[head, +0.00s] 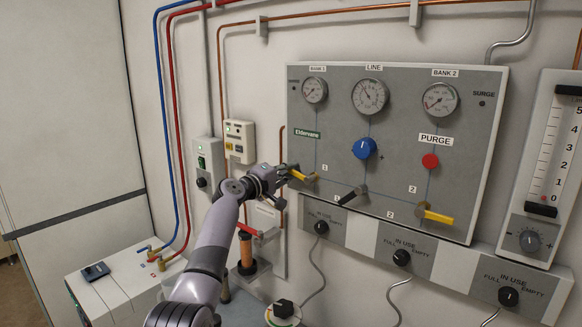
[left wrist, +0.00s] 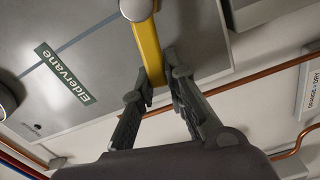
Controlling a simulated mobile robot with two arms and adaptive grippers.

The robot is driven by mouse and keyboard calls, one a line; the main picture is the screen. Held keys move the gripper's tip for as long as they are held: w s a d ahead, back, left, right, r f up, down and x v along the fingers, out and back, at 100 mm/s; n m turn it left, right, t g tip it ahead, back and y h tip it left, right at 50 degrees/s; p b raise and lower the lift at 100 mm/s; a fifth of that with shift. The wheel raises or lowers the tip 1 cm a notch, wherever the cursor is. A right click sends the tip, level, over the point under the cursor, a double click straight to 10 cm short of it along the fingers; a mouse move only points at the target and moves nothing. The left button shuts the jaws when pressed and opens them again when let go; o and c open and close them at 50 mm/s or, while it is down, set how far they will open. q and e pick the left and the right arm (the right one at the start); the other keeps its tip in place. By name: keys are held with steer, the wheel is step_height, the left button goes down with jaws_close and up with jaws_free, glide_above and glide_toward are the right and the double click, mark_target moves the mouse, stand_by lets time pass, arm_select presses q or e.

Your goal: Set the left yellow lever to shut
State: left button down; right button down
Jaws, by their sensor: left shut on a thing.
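The left yellow lever (head: 300,176) is on the lower left of the grey gas panel (head: 335,120), under the green Eldervane label. In the head view it points left from its pivot, roughly level. My left gripper (head: 287,174) is at the lever's free end. In the left wrist view the yellow lever (left wrist: 147,45) runs down from its round grey pivot, and its end is between the two fingers of my left gripper (left wrist: 155,82), which is shut on it. The fingers hide part of the lever's tip. My right gripper is not in view.
A black lever (head: 352,195) and another yellow lever (head: 436,215) are further right on the panel. A blue knob (head: 364,149) and a red purge button (head: 430,161) are above them. A red-handled valve (head: 249,231) and an orange column (head: 246,251) are below my left gripper.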

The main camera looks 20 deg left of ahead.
arm_select(q)
steer(key=shift+f+n, duration=0.75)
steer(key=shift+n, duration=0.45)
steer(key=c, duration=1.6)
jaws_free()
steer(key=shift+a, duration=0.1)
steer(key=v, duration=1.2)
steer(key=shift+f, duration=0.1)
